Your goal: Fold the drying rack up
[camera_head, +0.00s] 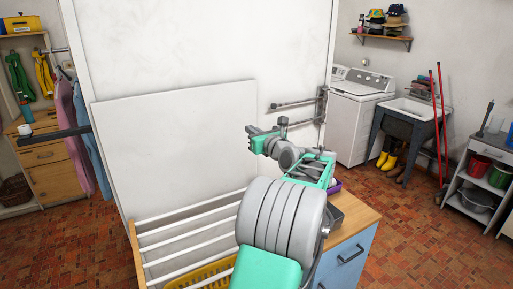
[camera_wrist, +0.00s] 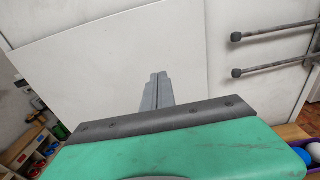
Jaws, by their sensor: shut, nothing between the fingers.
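My gripper (camera_head: 251,139) is shut and empty, in front of the panel's right edge and above the rods. In the wrist view, its closed grey fingers (camera_wrist: 157,92) point at the panel (camera_wrist: 110,70), with no contact clear. My arm hides the rods' right ends.
Grey bars (camera_head: 297,103) stick out from a wall bracket right of my gripper. A yellow basket (camera_head: 205,274) sits beneath the rods. The wooden counter (camera_head: 352,222) has a blue drawer front. A dark bar (camera_head: 55,136) juts out left of the panel. Open tiled floor lies to the right.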

